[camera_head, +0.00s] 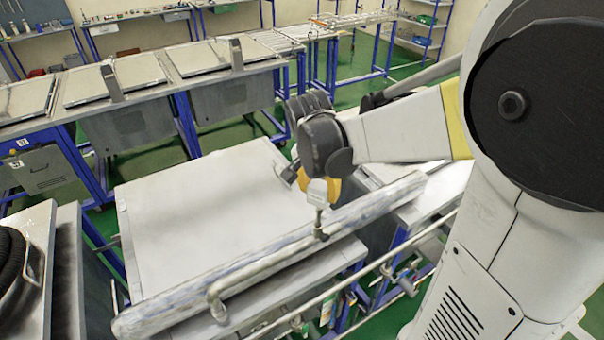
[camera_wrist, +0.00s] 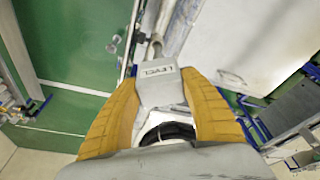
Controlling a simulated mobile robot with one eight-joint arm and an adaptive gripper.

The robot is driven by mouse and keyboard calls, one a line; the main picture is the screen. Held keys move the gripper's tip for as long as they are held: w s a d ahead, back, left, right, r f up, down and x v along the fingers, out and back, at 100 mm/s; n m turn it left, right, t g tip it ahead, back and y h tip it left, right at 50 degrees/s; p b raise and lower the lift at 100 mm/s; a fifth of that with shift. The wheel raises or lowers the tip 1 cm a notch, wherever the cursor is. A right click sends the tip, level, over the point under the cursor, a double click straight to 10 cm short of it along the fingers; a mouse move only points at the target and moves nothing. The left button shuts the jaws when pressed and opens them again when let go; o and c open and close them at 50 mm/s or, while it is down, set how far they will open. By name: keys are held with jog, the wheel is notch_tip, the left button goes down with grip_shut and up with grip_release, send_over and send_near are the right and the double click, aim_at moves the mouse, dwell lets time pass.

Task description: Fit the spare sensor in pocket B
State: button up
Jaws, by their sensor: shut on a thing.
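My gripper (camera_head: 325,188) is above the front part of a white-topped table. In the wrist view its two yellow fingers (camera_wrist: 160,100) are shut on a pale grey piece (camera_wrist: 158,86) with a label that seems to read "LEVEL". The piece also shows in the head view (camera_head: 317,193), with a thin stem below it at a pipe fitting (camera_head: 320,234). I cannot tell whether the stem is joined to the pipe or only in front of it. I cannot make out pocket B or say for sure that this piece is the spare sensor.
A thick pale roll or pipe (camera_head: 190,300) lies along the front edge of the white tabletop (camera_head: 205,215). Blue-framed benches (camera_head: 130,125) stand behind. A dark coiled hose (camera_head: 12,262) is at far left. The tabletop is mostly clear.

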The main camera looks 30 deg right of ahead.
jog(key=shift+a+b+x, duration=0.15)
jog(key=shift+b+x, duration=0.55)
jog(key=shift+x, duration=0.1)
jog(key=shift+a+b+x, duration=0.2)
jog(key=shift+b+x, duration=0.45)
jog(key=shift+x, duration=0.15)
jog(key=o, duration=1.2)
jog(key=shift+s+f, duration=0.1)
jog(key=shift+s, duration=0.1)
jog(key=p+v, duration=0.5)
jog(key=v, duration=0.2)
jog(key=v, duration=1.2)
jog(key=shift+s, duration=0.15)
